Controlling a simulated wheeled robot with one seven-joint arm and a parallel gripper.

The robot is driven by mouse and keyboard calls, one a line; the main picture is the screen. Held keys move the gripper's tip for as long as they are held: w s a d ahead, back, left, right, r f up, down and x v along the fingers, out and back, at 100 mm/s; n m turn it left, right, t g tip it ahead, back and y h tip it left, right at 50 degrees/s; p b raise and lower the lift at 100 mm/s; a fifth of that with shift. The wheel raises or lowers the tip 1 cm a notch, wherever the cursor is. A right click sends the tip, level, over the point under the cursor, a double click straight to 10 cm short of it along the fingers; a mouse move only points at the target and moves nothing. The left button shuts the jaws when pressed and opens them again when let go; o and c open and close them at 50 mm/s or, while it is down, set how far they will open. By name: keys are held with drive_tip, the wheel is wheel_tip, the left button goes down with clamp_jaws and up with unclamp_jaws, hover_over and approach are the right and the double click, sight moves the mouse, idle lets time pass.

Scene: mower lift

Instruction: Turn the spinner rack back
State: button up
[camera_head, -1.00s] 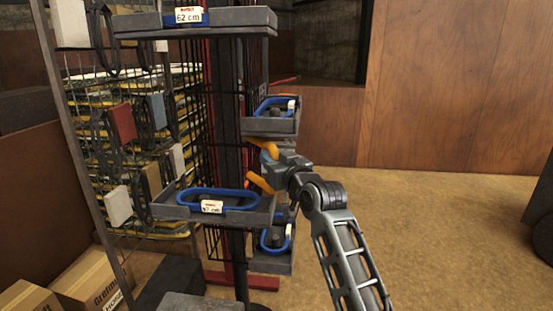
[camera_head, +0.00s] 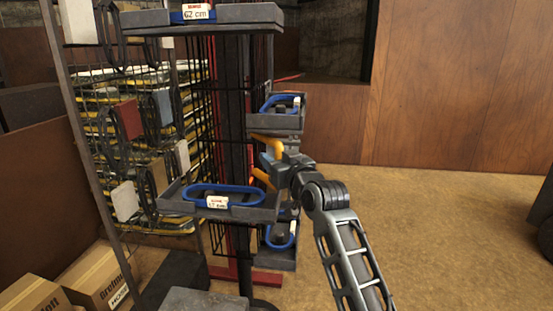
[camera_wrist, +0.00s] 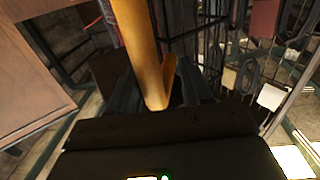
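The spinner rack has a dark upright post with black wire mesh (camera_head: 233,118). Grey trays stick out from it at several heights. The top tray (camera_head: 235,17) carries a "62 cm" label. The lower front tray (camera_head: 172,201) holds a blue loop (camera_head: 222,187) with a small label. Other trays with blue loops are on the right side, above (camera_head: 274,124) and below (camera_head: 285,258) my gripper. My gripper (camera_head: 264,161) is at the rack's right side between these trays, its orange fingers apart. I cannot tell whether they touch the rack. Both fingers show in the wrist view (camera_wrist: 155,82).
A wire display (camera_head: 140,130) with hanging boxes and yellow-edged packs stands left of the rack. Cardboard boxes (camera_head: 95,280) lie on the floor at lower left. A wooden wall (camera_head: 460,85) is behind. The floor (camera_head: 450,230) to the right is clear. A black wheel (camera_head: 545,240) is at the right edge.

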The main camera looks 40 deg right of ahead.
drive_tip(key=shift+d, duration=0.1)
drive_tip(key=shift+s, duration=0.35)
drive_tip(key=b+v, duration=0.1)
drive_tip(key=v, duration=0.6)
idle(0.4)
